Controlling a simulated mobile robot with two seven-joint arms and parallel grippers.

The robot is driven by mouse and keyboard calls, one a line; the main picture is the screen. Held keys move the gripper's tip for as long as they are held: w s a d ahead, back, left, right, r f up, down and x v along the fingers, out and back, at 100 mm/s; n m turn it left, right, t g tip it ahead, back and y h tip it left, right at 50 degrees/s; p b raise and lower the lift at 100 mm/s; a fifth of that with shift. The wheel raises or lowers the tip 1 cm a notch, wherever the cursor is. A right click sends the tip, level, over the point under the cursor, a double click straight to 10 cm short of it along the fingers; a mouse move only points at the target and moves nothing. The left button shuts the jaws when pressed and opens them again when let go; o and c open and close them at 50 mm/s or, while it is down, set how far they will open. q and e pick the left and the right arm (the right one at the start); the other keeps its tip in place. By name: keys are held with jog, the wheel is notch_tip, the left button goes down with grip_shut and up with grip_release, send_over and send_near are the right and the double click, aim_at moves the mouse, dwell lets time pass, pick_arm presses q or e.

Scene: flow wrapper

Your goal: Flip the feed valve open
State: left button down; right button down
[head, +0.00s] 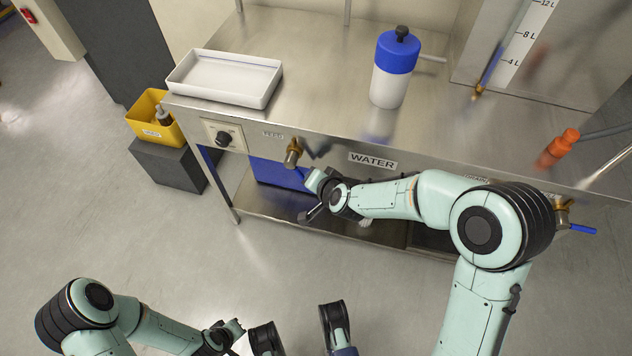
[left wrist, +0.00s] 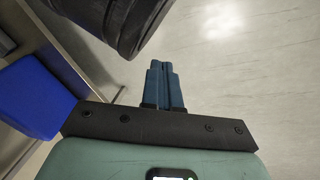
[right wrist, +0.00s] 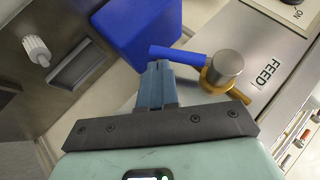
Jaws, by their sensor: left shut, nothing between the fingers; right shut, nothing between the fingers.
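The feed valve shows in the head view as a brass fitting (head: 293,152) under the front edge of the steel bench, beside a small label. In the right wrist view the valve (right wrist: 224,68) has a round metal cap, a brass body and a blue lever handle (right wrist: 178,55) that points left, away from the FEED label (right wrist: 269,74). My right gripper (right wrist: 160,66) is shut and empty, its fingertips close beside the lever's free end; I cannot tell whether they touch. My left gripper (left wrist: 161,66) is shut and empty over the floor, away from the valve.
A blue bin (head: 276,174) sits on the bench's lower shelf below the valve. A control knob (head: 223,138) is left of it and a WATER label (head: 372,161) right of it. A white tray (head: 225,78) and a blue-topped bottle (head: 393,68) stand on the bench. The front floor is clear.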

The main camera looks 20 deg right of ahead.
pick_arm(q)
jog(key=shift+s+a+f+g+b, duration=0.25)
jog(key=shift+s+a+f, duration=0.1)
jog(key=shift+s+f, duration=0.25)
jog(key=shift+s+a+f+g+b, duration=0.2)
jog(key=shift+s+a+f+g, duration=0.1)
jog(key=shift+s+f, duration=0.2)
pick_arm(e)
jog(key=shift+w+a+f, duration=0.35)
jog(key=shift+a+f, duration=0.2)
jog(key=shift+f, duration=0.15)
jog(key=shift+w+a+f, duration=0.35)
jog(key=shift+a+f, duration=0.15)
jog(key=shift+f, duration=0.2)
